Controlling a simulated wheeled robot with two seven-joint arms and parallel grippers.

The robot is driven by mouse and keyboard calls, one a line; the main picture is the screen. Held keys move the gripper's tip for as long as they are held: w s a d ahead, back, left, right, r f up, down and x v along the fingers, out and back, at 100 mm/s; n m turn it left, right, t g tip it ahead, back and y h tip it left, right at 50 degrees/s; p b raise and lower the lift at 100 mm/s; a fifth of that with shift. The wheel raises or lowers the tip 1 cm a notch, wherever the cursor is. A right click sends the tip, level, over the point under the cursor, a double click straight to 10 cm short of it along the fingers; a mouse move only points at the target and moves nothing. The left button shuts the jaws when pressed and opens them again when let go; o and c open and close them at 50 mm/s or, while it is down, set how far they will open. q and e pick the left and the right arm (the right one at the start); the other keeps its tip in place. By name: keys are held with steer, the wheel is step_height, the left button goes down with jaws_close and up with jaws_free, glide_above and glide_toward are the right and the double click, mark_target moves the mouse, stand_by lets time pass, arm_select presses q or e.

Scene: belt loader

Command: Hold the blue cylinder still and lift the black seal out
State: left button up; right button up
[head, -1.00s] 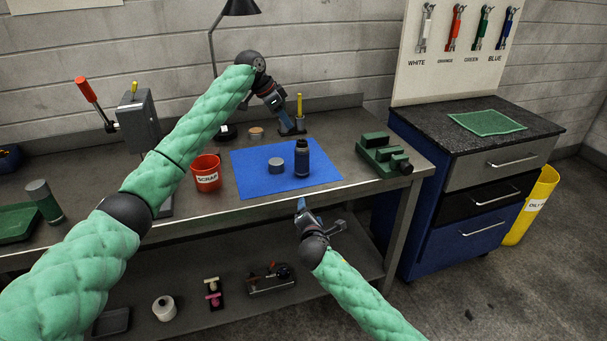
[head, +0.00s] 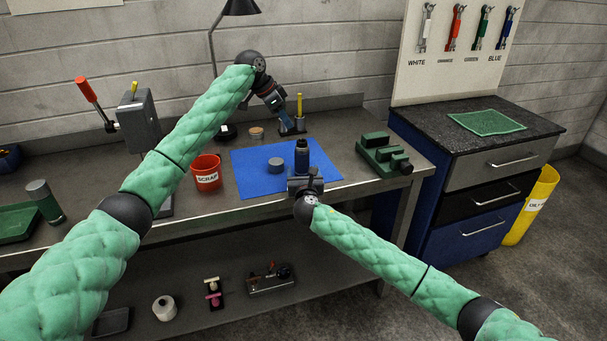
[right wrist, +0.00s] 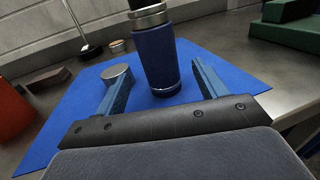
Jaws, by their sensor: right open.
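The blue cylinder (head: 302,158) stands upright on the blue mat, with a dark top. In the right wrist view the cylinder (right wrist: 157,58) shows a blue body, a silver collar and a dark part above, cut by the frame edge. I cannot make out the black seal. My right gripper (head: 303,178) is at the mat's front edge; in the right wrist view its open fingers (right wrist: 158,80) point at the cylinder, one on each side, with gaps. My left gripper (head: 287,122) is at the back of the bench, behind the mat; its jaw opening is too small to judge.
A grey round piece (head: 275,165) lies on the blue mat (head: 250,182), left of the cylinder. A red scrap cup (head: 206,174) stands left of the mat, a green block fixture (head: 383,156) to its right. A holder with a yellow-handled tool (head: 299,112) stands behind, beside my left gripper.

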steer(key=shift+w+a, duration=0.15)
steer(key=shift+w, duration=1.65)
steer(key=shift+w+a, duration=0.1)
steer(key=shift+w, duration=1.65)
steer(key=c, duration=1.5)
arm_select(q)
steer(key=o, duration=0.5)
steer(key=shift+d, duration=0.15)
steer(key=shift+c, duration=0.2)
arm_select(e)
steer(key=shift+c, duration=0.2)
arm_select(q)
steer(key=r+g+y, duration=0.1)
steer(key=r+y, duration=0.1)
steer(key=y, duration=0.1)
glide_above(302, 144)
steer(key=w, duration=0.1)
steer(key=shift+r+y, duration=0.95)
steer(key=shift+y, duration=0.35)
steer(key=shift+g, duration=0.4)
steer(key=shift+w+f, duration=0.2)
steer(key=shift+f, duration=2.8)
steer(key=shift+w+f, duration=0.2)
steer(key=shift+f, duration=2.75)
